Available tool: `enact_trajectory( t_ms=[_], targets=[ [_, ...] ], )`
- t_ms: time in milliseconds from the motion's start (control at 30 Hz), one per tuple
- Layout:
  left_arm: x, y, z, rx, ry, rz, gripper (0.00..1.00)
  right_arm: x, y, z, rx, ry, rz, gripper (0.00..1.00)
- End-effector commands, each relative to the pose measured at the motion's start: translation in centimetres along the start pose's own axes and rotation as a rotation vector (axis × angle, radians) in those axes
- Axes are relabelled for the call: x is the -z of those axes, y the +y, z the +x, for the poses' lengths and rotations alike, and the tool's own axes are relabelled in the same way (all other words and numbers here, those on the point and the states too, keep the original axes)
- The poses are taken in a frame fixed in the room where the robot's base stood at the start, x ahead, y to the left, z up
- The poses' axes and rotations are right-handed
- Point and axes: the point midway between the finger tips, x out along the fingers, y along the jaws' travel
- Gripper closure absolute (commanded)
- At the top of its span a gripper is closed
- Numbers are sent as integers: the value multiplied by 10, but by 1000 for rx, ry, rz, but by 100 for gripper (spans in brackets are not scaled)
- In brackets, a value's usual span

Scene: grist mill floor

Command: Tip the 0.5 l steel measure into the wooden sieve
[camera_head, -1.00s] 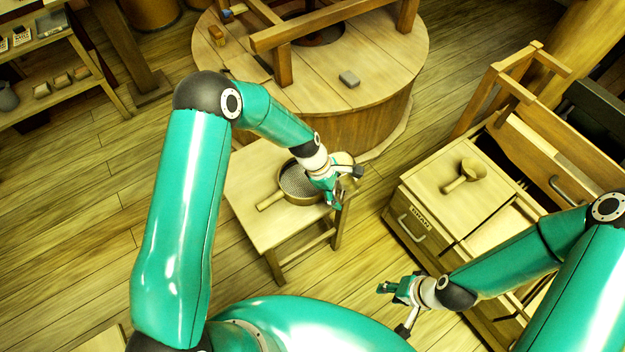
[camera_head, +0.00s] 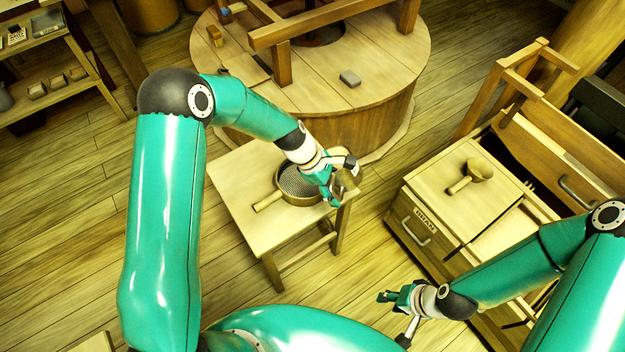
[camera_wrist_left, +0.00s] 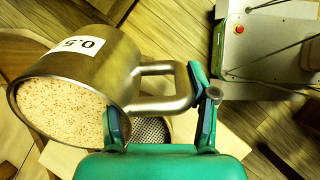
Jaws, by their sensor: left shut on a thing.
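The steel measure (camera_wrist_left: 105,70) is a metal cup with a "0.5" label. In the left wrist view its mouth faces lower left and pale brown grainy stuff shows inside. My left gripper (camera_wrist_left: 162,122) is shut on its handle; in the head view this gripper (camera_head: 333,187) is at the right side of the wooden sieve and mostly hides the measure. The wooden sieve (camera_head: 266,203), round with mesh and a handle, lies on a small table. Its mesh (camera_wrist_left: 150,131) shows partly behind the measure's handle. My right gripper (camera_head: 388,297) is away at lower right, its opening unclear.
The small wooden table (camera_head: 235,185) stands before a round millstone casing (camera_head: 385,75) bearing a grey block (camera_head: 350,78). At right, a wooden chest (camera_head: 420,190) carries a wooden scoop (camera_head: 468,176). Shelves (camera_head: 45,60) stand at upper left. Floor between table and chest is clear.

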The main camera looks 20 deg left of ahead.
Motion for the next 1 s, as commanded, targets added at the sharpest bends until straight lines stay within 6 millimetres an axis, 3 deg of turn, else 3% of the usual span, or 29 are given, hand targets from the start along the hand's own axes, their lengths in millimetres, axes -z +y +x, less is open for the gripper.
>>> enact_trajectory(
  t_ms=[1000],
  targets=[
    [9,0,-5,-16,-112,-1,100,0,17,48,0,0,0,60]
  ],
)
